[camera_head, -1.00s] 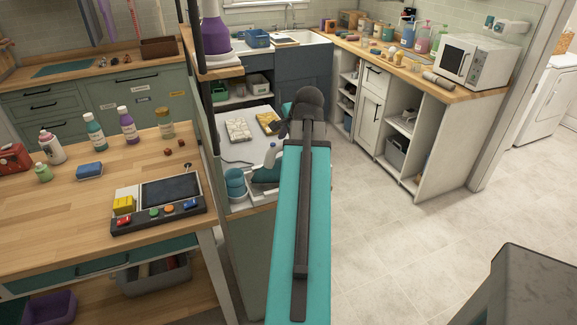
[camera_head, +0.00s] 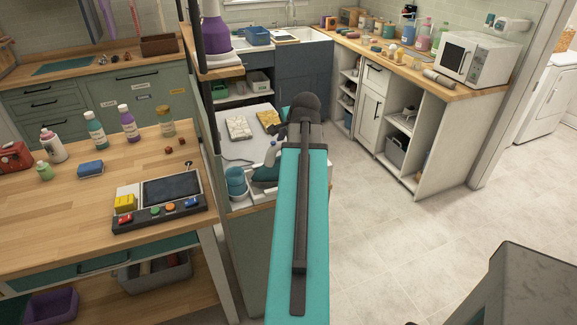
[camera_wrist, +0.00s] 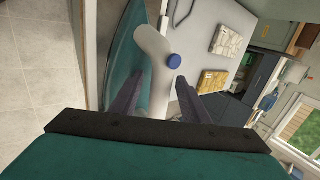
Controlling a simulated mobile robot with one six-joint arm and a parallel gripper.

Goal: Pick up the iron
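The iron has a white handle with a blue knob and a teal body. In the head view it (camera_head: 271,155) is on the white-topped counter, partly hidden behind my arm. In the wrist view the iron (camera_wrist: 152,55) fills the upper middle, with its teal body to the left of the handle. My gripper (camera_wrist: 160,82) is open, with one dark finger on each side of the white handle. The handle lies between the fingers; whether either finger touches it, I cannot tell.
Two folded cloths (camera_head: 240,128) lie on the white top (camera_head: 243,151) behind the iron. A dark shelf post (camera_head: 207,110) rises left of the arm. A wooden table (camera_head: 50,215) with bottles is at left.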

